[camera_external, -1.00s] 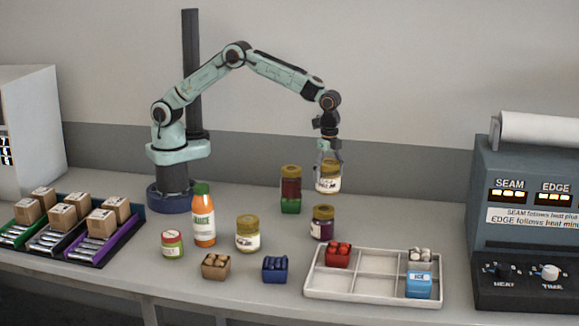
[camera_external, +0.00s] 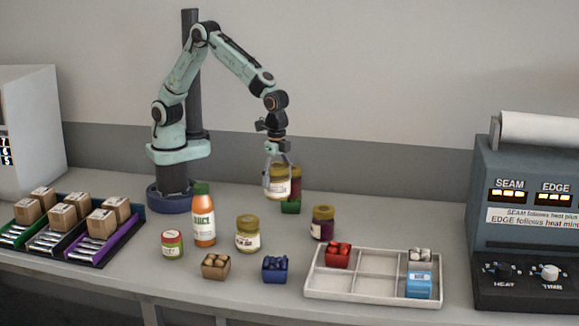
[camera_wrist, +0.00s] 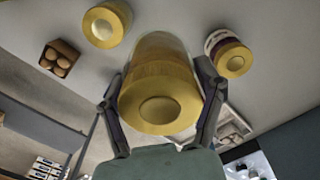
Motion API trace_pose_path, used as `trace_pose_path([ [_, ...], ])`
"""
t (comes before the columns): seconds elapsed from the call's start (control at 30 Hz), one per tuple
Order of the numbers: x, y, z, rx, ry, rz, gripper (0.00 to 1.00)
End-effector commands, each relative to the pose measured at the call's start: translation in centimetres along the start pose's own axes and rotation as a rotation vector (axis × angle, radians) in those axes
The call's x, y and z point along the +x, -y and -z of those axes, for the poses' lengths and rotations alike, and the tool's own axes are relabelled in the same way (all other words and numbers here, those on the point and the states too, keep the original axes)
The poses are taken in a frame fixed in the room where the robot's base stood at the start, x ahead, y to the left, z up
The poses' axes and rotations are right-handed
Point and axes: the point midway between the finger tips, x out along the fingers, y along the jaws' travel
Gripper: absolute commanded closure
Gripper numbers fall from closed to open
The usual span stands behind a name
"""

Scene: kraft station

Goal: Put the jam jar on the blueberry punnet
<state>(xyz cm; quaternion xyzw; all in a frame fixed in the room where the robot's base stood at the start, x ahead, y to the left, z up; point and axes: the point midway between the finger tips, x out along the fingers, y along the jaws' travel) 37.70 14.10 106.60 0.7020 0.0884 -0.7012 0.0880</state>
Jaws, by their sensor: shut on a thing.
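My gripper (camera_external: 278,160) is shut on a gold-lidded jar with a pale label (camera_external: 278,188), held upright above the table. Its lid and body fill the middle of the wrist view (camera_wrist: 160,100), between the two fingers. The label is too small to read, so I cannot tell its contents. The blueberry punnet, a small blue box with dark blue berries (camera_external: 275,268), stands on the table nearer the camera, left of the white tray. It does not show in the wrist view.
A red-filled jar (camera_external: 296,181) on a green punnet (camera_external: 291,207) stands behind the held jar. A purple jar (camera_external: 323,222), a pale-labelled jar (camera_external: 248,233), an orange bottle (camera_external: 204,222), a small green-and-red jar (camera_external: 172,243) and a brown punnet (camera_external: 216,266) surround. A divided tray (camera_external: 345,292) lies right.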

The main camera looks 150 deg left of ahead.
Motion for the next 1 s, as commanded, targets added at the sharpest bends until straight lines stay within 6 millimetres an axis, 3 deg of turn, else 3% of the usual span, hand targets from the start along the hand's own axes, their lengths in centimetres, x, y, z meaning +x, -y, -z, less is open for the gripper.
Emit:
trace_pose_path([
  [0.03, -1.0, -2.3, -0.7, 0.043, -0.005, 0.001, 0.72],
  [0.1, -2.1, -4.9, -1.7, 0.105, -0.005, 0.001, 0.72],
  [0.2, -3.5, -7.7, -2.5, 0.182, -0.005, 0.001, 0.72],
  [0.4, -4.4, -10.2, -2.0, 0.247, -0.001, 0.0, 0.72],
  [0.47, -3.9, -10.4, -1.1, 0.251, 0.001, 0.0, 0.72],
  [0.8, 0.8, -11.7, 7.3, 0.25, 0.003, 0.0, 0.72],
  [1.0, 4.1, -12.1, 10.1, 0.25, 0.0, 0.0, 0.72],
])
